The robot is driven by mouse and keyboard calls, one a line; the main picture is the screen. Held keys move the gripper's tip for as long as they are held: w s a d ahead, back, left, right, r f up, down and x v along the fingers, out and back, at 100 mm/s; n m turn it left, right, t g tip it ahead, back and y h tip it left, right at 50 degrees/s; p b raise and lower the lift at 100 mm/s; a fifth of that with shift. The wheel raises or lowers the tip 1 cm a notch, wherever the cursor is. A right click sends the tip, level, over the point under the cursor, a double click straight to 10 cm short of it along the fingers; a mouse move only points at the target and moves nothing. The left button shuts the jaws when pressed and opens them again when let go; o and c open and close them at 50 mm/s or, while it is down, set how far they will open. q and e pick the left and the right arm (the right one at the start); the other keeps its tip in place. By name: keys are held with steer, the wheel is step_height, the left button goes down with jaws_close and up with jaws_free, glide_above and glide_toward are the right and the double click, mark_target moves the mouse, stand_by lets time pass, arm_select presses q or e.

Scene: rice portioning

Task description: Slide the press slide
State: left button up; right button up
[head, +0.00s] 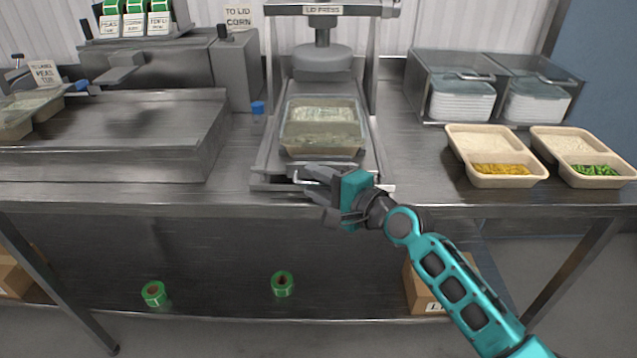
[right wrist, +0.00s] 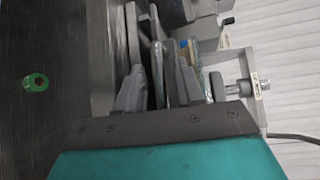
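The lid press (head: 322,60) stands at the back of the bench with its round head raised. Its press slide (head: 275,170) is drawn out in front, beneath and ahead of the head. A clear-lidded container (head: 323,127) sits on the slide. My right gripper (head: 306,184) is at the slide's front edge, pointing left, by the front handle. Its two fingers stand apart, also in the right wrist view (right wrist: 158,92), with thin grey plate edges between them. I cannot tell whether they touch the handle. My left gripper is not in view.
Two open two-part trays (head: 497,183) (head: 594,181) with rice and corn or peas stand at right. Lid bins (head: 463,88) are behind them. A raised steel unit (head: 110,130) and labeller are at left. Bare bench (head: 415,165) lies right of the press.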

steer(key=shift+c, duration=0.3)
jaws_close()
stand_by(0.3)
